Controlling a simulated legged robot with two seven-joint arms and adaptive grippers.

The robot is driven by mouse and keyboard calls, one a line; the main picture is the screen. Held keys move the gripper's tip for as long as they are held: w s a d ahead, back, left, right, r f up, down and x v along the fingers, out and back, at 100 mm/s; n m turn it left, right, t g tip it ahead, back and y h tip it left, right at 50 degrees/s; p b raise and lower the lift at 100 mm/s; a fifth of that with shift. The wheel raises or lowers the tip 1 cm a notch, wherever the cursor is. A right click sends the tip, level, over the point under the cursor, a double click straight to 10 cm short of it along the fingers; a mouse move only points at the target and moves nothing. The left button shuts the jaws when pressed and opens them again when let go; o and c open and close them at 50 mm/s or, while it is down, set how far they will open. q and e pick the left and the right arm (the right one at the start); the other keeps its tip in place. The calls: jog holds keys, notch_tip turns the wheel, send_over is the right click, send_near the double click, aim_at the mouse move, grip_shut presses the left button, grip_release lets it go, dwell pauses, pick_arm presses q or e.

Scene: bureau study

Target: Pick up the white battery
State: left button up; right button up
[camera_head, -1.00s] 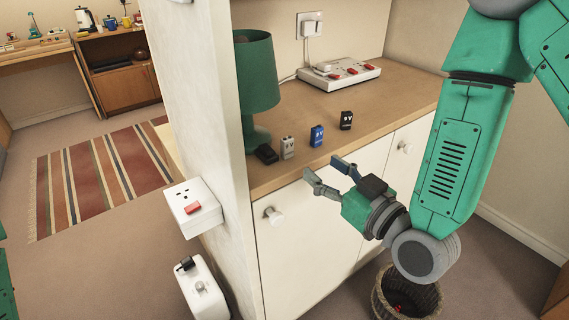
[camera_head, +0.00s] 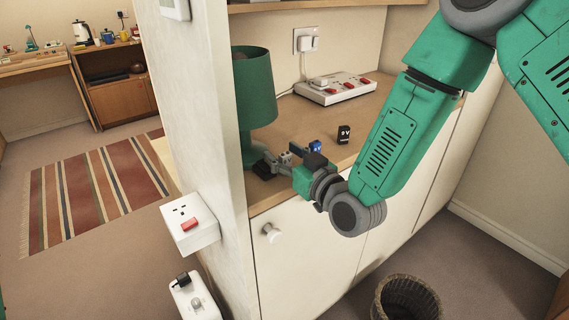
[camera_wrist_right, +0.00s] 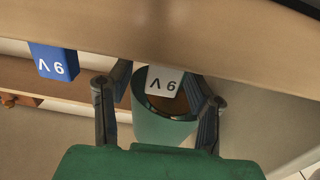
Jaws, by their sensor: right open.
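The white battery (camera_head: 285,157) stands on the wooden counter, partly hidden by my right gripper. My right gripper (camera_head: 279,156) is open, with its fingers on either side of the battery in the head view. In the right wrist view the white battery (camera_wrist_right: 163,80), marked 9V, shows between the two open fingertips (camera_wrist_right: 160,92). I cannot tell whether the fingers touch it. My left gripper is not in view.
A blue battery (camera_head: 315,147) stands close beside the gripper; it also shows in the wrist view (camera_wrist_right: 53,62). A black battery (camera_head: 344,133) is further right. The green lamp (camera_head: 254,90) stands behind on the left.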

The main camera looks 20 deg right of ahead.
grip_shut()
dwell(0.3)
